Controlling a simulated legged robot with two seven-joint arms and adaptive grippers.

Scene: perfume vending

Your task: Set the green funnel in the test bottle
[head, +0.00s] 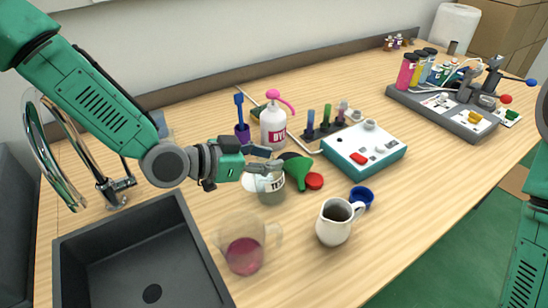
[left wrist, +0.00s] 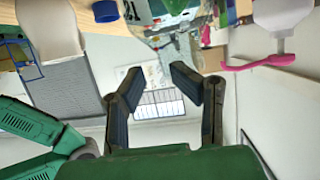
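The green funnel (head: 300,172) shows in the head view just right of my left gripper's fingers, close behind the test bottle. Whether it touches the bottle or table is unclear. The test bottle (head: 271,190) is clear glass with a "TEST" label and stands upright on the table, partly covered by the gripper. My left gripper (head: 270,160) is open, its two fingers apart above the bottle, with nothing seen between them. The left wrist view also shows the spread fingers (left wrist: 160,80), with clear glass and a green shape beyond them at the top. My right gripper is out of view.
A red cap (head: 314,181), blue cap (head: 361,196), white mug (head: 334,222) and glass jug of red liquid (head: 243,252) stand nearby. A white pump bottle (head: 273,128) and teal-sided device (head: 364,148) stand behind. A dark sink (head: 85,250) is at left.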

